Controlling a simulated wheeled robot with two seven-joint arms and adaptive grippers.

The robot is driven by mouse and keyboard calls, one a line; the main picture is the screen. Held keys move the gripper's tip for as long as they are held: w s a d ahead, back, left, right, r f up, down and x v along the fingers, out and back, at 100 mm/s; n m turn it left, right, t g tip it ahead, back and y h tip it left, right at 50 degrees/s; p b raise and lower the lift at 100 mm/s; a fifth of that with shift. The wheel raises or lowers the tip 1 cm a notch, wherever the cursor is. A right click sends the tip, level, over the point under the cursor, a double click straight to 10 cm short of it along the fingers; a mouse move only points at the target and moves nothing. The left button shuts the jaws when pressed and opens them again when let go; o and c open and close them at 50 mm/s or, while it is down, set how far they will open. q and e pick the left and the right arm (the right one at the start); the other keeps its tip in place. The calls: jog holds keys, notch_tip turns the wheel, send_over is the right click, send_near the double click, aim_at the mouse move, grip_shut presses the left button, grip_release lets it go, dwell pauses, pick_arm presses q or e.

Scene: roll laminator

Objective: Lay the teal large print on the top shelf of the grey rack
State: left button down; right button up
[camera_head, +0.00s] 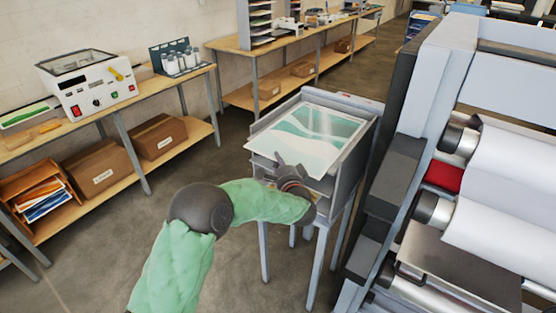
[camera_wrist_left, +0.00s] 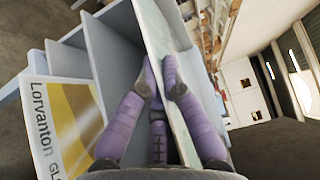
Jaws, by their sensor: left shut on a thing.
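The teal large print (camera_head: 315,132), a pale sheet with teal wave bands, is over the top shelf of the grey rack (camera_head: 347,178). Its front edge sticks out past the rack's front. I cannot tell whether its back part touches the shelf. My left gripper (camera_head: 284,163) is at the print's front edge, shut on it. In the left wrist view, the print (camera_wrist_left: 160,32) stands edge-on between my fingers (camera_wrist_left: 158,82), beside the shelves of the rack (camera_wrist_left: 112,45). My right gripper is not in view.
A large roll laminator (camera_head: 395,190) stands close on the rack's right. A yellow-and-white "Lorvanton" item (camera_wrist_left: 65,120) shows at a lower level of the rack. Wooden benches (camera_head: 150,97) with cartons line the wall. The floor left of the rack is clear.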

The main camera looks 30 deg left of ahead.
pick_arm(q)
jog(key=c, duration=1.7)
grip_release()
jog(key=p+v, duration=0.2)
jog(key=v, duration=1)
jog(key=d+f+n+g+h, duration=0.1)
jog(key=d+f+h, duration=0.4)
jog(key=f, duration=0.6)
jog(key=d+f+n+g+h, duration=0.15)
jog(key=d+f+h, duration=0.35)
jog(key=f, duration=0.7)
jog(key=s+d+f+n+g+h, duration=0.2)
jog(key=s+f, duration=0.3)
jog(key=s, duration=0.3)
jog(key=s+d+f+n+g+h, duration=0.3)
jog(key=s+d+f+g, duration=0.1)
jog(key=s, duration=0.5)
jog(key=s+d+f+n+g+h, duration=0.2)
jog(key=s+f, duration=0.4)
jog(key=s, duration=0.3)
jog(key=shift+d+f+n+g, duration=0.4)
jog(key=shift+d+n+g, duration=0.3)
jog(key=shift+d, duration=0.3)
